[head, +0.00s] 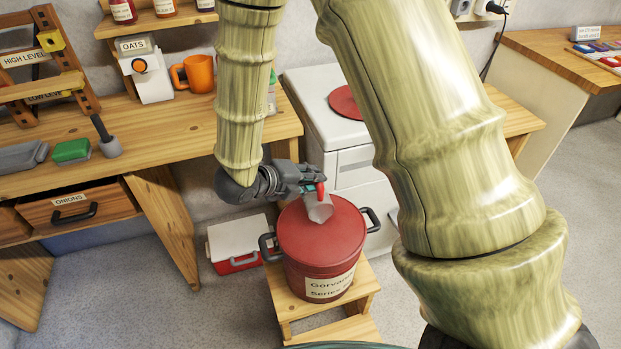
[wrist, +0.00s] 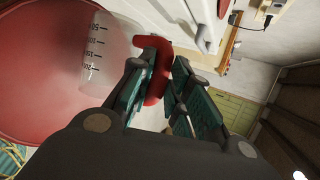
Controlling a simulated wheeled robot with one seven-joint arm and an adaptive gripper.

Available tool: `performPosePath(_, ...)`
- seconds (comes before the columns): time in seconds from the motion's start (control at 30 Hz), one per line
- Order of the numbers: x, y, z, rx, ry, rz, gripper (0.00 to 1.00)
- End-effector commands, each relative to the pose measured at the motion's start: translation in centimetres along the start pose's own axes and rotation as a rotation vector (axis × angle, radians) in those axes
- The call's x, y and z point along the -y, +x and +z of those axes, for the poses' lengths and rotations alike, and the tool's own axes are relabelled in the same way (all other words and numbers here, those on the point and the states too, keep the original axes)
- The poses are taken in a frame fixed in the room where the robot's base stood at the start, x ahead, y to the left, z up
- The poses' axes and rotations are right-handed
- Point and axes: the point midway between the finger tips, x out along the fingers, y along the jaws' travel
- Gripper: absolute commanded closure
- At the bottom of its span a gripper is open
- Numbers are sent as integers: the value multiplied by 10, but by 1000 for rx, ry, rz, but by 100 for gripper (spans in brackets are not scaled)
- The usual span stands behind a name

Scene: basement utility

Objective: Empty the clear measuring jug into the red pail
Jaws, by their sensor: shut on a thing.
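The clear measuring jug (head: 318,209) hangs tilted over the top of the red pail (head: 321,238). My gripper (head: 312,187) is shut on the jug's red handle, which shows between the fingers in the wrist view (wrist: 157,72). The jug's clear wall with black scale marks shows in the wrist view (wrist: 97,52), in front of the pail's red round top (wrist: 38,72). The pail stands upright, with dark side handles and a pale label. I cannot tell what the jug holds, nor whether it touches the pail.
The pail stands on a wooden step stool (head: 354,328). A white and red cooler (head: 236,242) sits on the floor to its left. A white cabinet (head: 362,165) with a red disc stands behind it. A wooden workbench (head: 170,135) holds an orange mug (head: 199,74) and other items.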

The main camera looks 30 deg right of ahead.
Motion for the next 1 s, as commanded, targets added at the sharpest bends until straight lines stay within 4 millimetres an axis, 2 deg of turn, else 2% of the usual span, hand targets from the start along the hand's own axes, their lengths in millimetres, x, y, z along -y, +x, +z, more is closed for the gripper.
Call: performPosePath(1.0, 10, 3, 24, -110, -151, 62, 100)
